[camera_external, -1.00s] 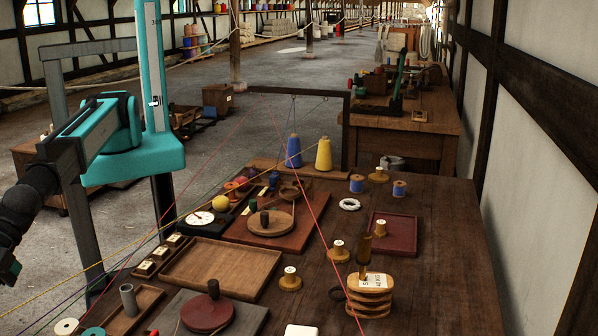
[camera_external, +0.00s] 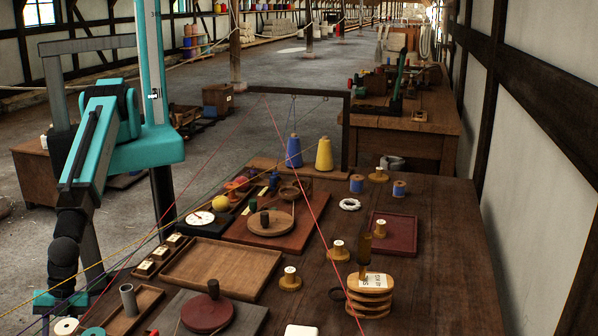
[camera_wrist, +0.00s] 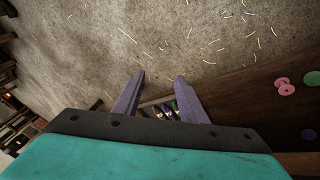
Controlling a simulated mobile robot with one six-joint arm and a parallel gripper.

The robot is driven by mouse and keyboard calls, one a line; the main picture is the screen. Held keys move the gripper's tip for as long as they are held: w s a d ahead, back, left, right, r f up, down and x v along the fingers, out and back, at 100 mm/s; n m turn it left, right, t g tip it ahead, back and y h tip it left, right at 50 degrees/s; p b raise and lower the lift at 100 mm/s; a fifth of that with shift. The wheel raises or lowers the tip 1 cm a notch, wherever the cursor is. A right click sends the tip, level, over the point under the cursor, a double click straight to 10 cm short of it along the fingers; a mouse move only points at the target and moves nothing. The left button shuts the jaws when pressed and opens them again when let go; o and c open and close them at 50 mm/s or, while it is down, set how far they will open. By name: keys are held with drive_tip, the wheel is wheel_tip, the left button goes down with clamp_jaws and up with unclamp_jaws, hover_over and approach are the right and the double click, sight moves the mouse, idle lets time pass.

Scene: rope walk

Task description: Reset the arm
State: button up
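My arm is on the left of the external view, its forearm angled down. My gripper (camera_external: 60,310) hangs at the lower left, by the near left corner of the workbench (camera_external: 440,260), partly cut off by the frame. In the wrist view my gripper (camera_wrist: 160,76) has its two fingers spread apart with nothing between the tips. Straw-littered floor lies beyond the tips. The bench edge and a tray with small dark and coloured items show lower down, partly hidden by the fingers and the palm.
Thin coloured strings cross the bench and pass near my arm. A wooden tray (camera_external: 222,266), a dark red disc (camera_external: 207,312) and spools (camera_external: 290,279) stand on the bench. Open floor (camera_external: 250,115) lies behind.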

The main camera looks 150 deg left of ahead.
drive_tip(key=s+a+f+g+y+p, duration=0.1)
drive_tip(key=s+a+f+g, duration=0.15)
drive_tip(key=s+a, duration=0.45)
drive_tip(key=s+a+f+g+y+p, duration=0.1)
drive_tip(key=s+a+f+g+y, duration=0.1)
drive_tip(key=s+a+f, duration=0.45)
drive_tip(key=s+a+g+p, duration=0.1)
drive_tip(key=s+a+g, duration=0.3)
drive_tip(key=s+a, duration=0.8)
drive_tip(key=s, duration=0.3)
drive_tip(key=shift+s+a+r+m+y+p, duration=0.15)
drive_tip(key=shift+a+r+m+y+p, duration=0.15)
drive_tip(key=shift+a+r+p, duration=0.1)
